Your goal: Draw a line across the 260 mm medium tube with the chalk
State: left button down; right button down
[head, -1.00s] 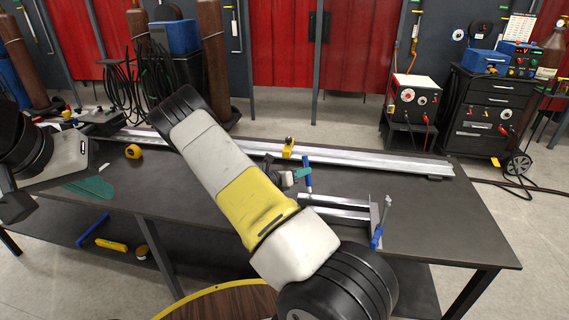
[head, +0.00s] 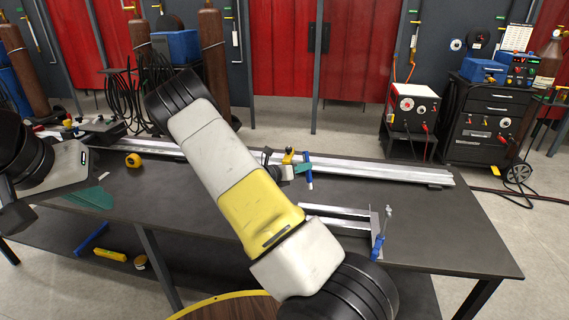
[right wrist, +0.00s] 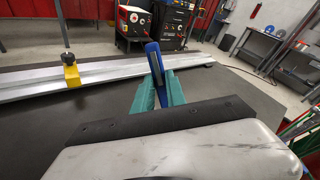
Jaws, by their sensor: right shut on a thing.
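My right gripper (right wrist: 158,92), with teal fingers, is shut on a blue stick-like thing, likely the chalk (right wrist: 154,60). In the head view the chalk (head: 308,175) stands nearly upright with a pale lower tip, in front of the long rail. Either may be the medium tube; I cannot read lengths. The chalk appears apart from them.
A long pale rail (head: 390,173) with a yellow stop (head: 288,156) runs along the table's back. A blue-handled clamp (head: 378,246) stands at the bracket. The table (head: 440,235) is bare at right.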

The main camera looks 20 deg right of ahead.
aim_at(310, 183)
jog(key=shift+f, duration=0.1)
dwell(0.3)
jog(key=shift+m+t+h, duration=0.3)
jog(key=shift+m+t, duration=0.1)
jog(key=shift+m, duration=0.5)
jog(key=shift+s+f, duration=0.25)
jog(key=shift+f, duration=0.5)
jog(key=shift+s+f, duration=0.3)
jog(key=shift+f, duration=0.5)
jog(key=shift+s+f, duration=0.25)
jog(key=shift+f, duration=0.5)
jog(key=shift+f, duration=0.5)
jog(key=shift+s+a+f, duration=0.1)
jog(key=shift+s+a, duration=0.35)
jog(key=shift+s, duration=0.3)
jog(key=shift+s+a+f, duration=0.1)
jog(key=shift+s+a, duration=0.35)
jog(key=shift+s, duration=0.25)
notch_tip(310, 183, up, 6)
jog(key=shift+r, duration=0.2)
jog(key=shift+d+f, duration=0.1)
jog(key=shift+f, duration=0.05)
dwell(0.3)
jog(key=shift+f, duration=2.4)
